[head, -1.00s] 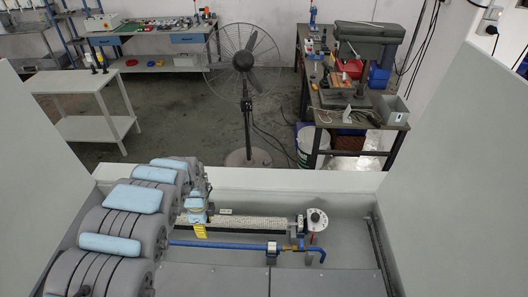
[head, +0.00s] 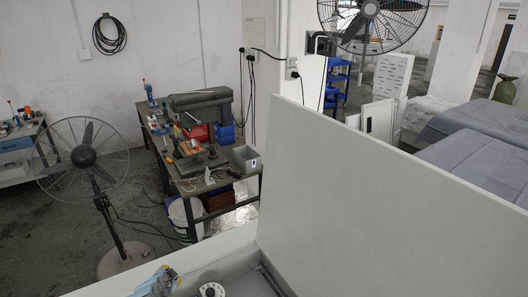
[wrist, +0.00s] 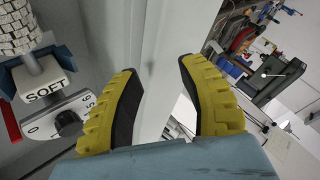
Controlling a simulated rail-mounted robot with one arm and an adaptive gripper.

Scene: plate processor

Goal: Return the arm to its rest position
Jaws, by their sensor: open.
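My gripper (wrist: 158,68) is open in the wrist view, with two yellow fingers and black inner pads set apart. Nothing is between the fingers; a pale grey panel edge shows behind the gap. A white dial (wrist: 68,118) with numbers and a dark knob is left of the left finger, beside a "SOFT" label (wrist: 47,92). The dial (head: 212,290) is cut by the bottom edge in the head view.
A large pale side panel (head: 365,210) rises at right of the machine. Beyond the front wall (head: 190,262) are a standing fan (head: 84,156) and a workbench (head: 190,182) with a drill press (head: 200,102). Grey covered shapes (head: 475,165) are at far right.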

